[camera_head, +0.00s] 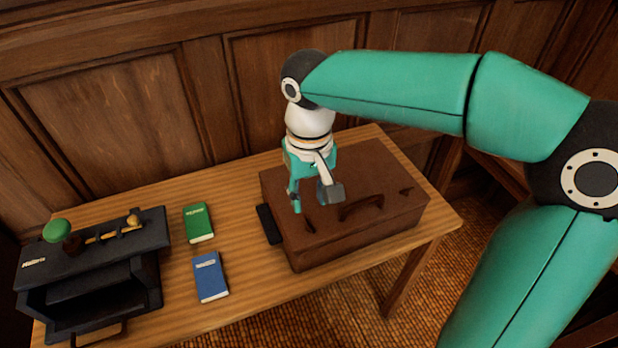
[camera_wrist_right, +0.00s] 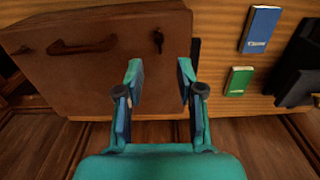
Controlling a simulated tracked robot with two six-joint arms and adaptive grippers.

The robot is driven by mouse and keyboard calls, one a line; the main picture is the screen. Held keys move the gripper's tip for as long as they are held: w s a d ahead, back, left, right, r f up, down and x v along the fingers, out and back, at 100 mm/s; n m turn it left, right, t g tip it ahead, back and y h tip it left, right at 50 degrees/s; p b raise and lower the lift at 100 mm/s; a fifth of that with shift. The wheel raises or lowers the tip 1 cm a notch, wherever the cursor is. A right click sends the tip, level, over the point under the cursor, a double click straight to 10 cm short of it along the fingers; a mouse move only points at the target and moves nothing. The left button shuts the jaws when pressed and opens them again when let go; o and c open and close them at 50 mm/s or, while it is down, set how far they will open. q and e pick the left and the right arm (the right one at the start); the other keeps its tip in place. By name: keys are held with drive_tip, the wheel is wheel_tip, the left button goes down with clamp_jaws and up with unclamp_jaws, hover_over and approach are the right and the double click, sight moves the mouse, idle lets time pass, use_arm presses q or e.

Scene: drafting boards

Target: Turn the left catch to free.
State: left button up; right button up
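A brown case (camera_head: 350,240) lies on the wooden table, with a dark handle (camera_head: 360,207) on its upper face. The left catch (camera_head: 309,226) is a small dark piece to the left of the handle; it also shows in the right wrist view (camera_wrist_right: 157,38). The right catch (camera_head: 406,191) is on the other side of the handle. My right gripper (camera_head: 313,200) is over the left part of the case, near the left catch. In the right wrist view its fingers (camera_wrist_right: 160,74) are apart with nothing between them, and the left catch shows beyond the tips. My left gripper is not in view.
A thin black object (camera_head: 269,224) lies against the case's left side. A green book (camera_head: 198,222) and a blue book (camera_head: 210,276) lie farther left. A black stand (camera_head: 150,240) with a green knob (camera_head: 57,231) is at the table's left end. Wood panelling rises behind.

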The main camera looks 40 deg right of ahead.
drive_tip(key=shift+r, duration=2.15)
